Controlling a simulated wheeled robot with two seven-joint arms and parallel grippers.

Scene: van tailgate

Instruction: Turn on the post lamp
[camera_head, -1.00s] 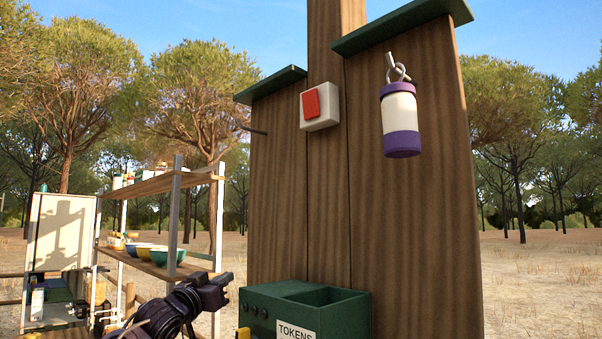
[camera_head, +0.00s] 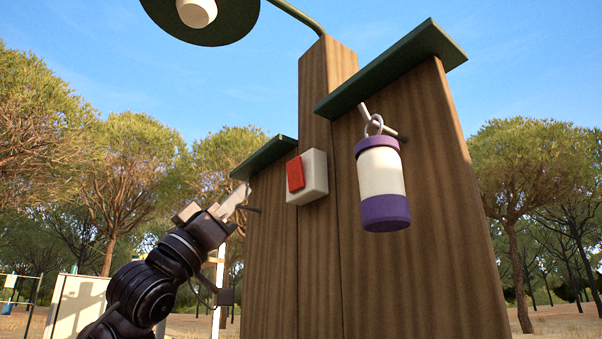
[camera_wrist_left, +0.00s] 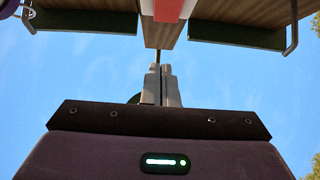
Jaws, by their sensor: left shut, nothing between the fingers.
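The post lamp (camera_head: 222,20) hangs at the top of the head view, a dark green round shade with a pale bulb under it. The bulb does not look lit. A white switch box (camera_head: 315,176) with a red rocker (camera_head: 295,174) is fixed on the wooden post (camera_head: 320,85). The red rocker (camera_wrist_left: 168,8) also shows at the top of the left wrist view. My left gripper (camera_head: 240,196) is shut and empty, to the left of the switch and slightly below it, apart from it. In the left wrist view its fingers (camera_wrist_left: 161,84) are together. My right gripper is not in view.
A purple and white bottle (camera_head: 381,187) hangs from a peg on the panel right of the switch. A small green roof (camera_head: 263,156) juts out just above and left of the switch. A dark peg sticks out left of the panel. Open air lies left of the post.

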